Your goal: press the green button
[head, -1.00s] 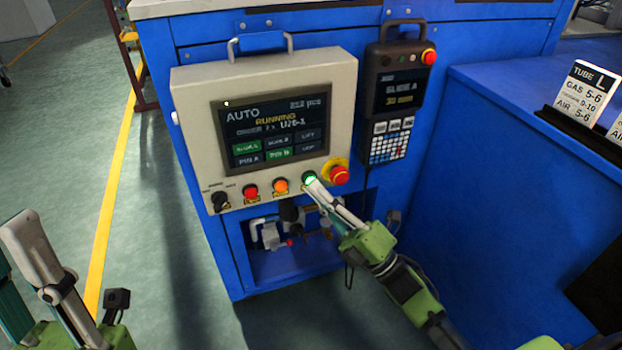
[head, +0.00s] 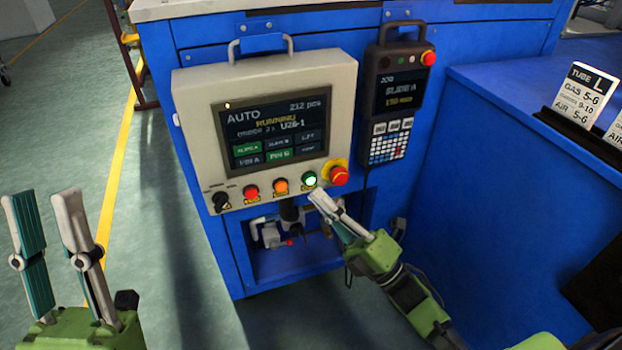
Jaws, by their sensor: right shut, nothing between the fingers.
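The green button (head: 310,179) sits in the lower row of the beige control panel (head: 190,95), between the orange button and the red emergency stop. It is lit bright green-white and fully visible. The panel's screen reads AUTO and RUNNING. My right gripper (head: 316,196) is shut and empty. Its tips are just below the green button, and a small gap seems to show between them. My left gripper (head: 43,200) is open and empty at the lower left, with its two fingers upright and apart, well away from the panel.
A red emergency stop (head: 338,175) on a yellow base is right of the green button. An orange button (head: 281,186), a red button (head: 251,192) and a black selector (head: 220,200) are to its left. A dark handheld pendant (head: 396,95) hangs at right.

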